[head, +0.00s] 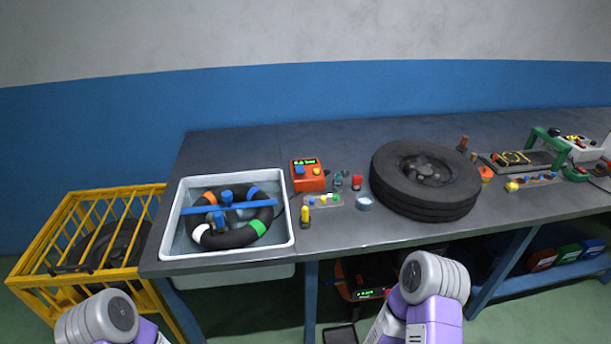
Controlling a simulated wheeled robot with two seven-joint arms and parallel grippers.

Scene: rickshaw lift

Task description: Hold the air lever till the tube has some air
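A black ring-shaped tube (232,237) with coloured bands lies in a white square basin (184,246) at the left end of the bench. A blue bar (255,204) crosses over it, with blue blocks along the bar. An orange box (307,175) with a green-lit display and a blue part on its front stands just right of the basin. I cannot tell which part is the air lever, or how much air the tube holds. Only purple and grey links of my arms show at the bottom edge. Both grippers are out of view.
Stacked black tyres (425,180) lie mid-bench. Small tools and a yellow bottle (305,215) stand between them and the basin. A yellow cage (90,245) stands at the left. Another device with a green display (365,291) sits below the bench. The bench front right of the basin is partly clear.

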